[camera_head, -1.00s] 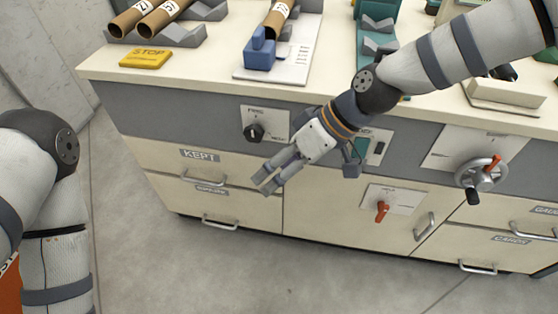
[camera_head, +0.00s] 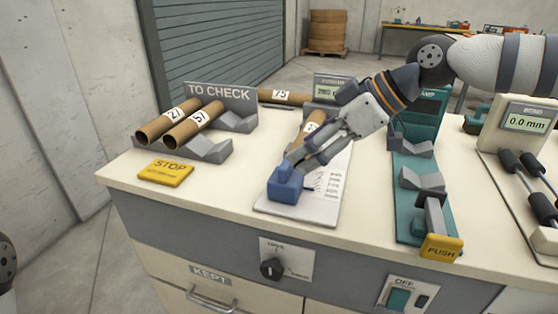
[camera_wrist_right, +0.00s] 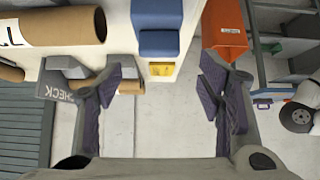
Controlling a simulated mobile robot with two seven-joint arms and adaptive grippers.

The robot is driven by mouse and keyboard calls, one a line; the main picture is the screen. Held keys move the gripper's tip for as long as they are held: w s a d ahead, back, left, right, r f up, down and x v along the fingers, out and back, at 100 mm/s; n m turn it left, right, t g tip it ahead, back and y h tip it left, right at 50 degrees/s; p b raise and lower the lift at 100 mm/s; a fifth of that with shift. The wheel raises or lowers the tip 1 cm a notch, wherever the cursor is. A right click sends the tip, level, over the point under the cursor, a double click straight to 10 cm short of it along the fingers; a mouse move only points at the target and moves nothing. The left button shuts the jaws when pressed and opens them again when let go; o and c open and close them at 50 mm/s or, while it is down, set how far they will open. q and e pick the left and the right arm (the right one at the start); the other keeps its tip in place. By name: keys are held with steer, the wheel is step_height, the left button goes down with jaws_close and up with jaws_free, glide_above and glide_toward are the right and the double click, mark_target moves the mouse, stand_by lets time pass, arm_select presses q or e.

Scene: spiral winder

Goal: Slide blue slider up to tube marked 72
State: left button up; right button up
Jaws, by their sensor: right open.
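The blue slider (camera_head: 285,187) sits at the near end of a white board (camera_head: 325,197) on the bench top. It also shows in the wrist view (camera_wrist_right: 158,43) at top centre, beyond and between the fingertips. A brown cardboard tube (camera_head: 313,122) lies behind the slider; my gripper hides most of its label, so I cannot read its number. My right gripper (camera_head: 306,160) is just above and behind the slider, pointing down at it. In the wrist view its fingers (camera_wrist_right: 163,80) are wide apart with nothing between them. My left gripper is out of view.
Two tubes (camera_head: 180,122) rest on grey cradles by the TO CHECK sign (camera_head: 220,93). A yellow STOP plate (camera_head: 165,173) lies left of the board. A teal fixture (camera_head: 408,200) with a yellow PUSH plate (camera_head: 441,247) stands right. Another tube (camera_head: 282,97) lies behind.

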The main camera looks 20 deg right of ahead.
mark_target(286, 163)
steer(key=x, duration=0.5)
steer(key=shift+w+a+f+b, duration=0.1)
steer(key=shift+w+f+b, duration=0.05)
steer(key=shift+f+b, duration=0.25)
steer(key=shift+w+a+f, duration=0.15)
steer(key=shift+w+a, duration=0.05)
steer(key=shift+a, duration=0.1)
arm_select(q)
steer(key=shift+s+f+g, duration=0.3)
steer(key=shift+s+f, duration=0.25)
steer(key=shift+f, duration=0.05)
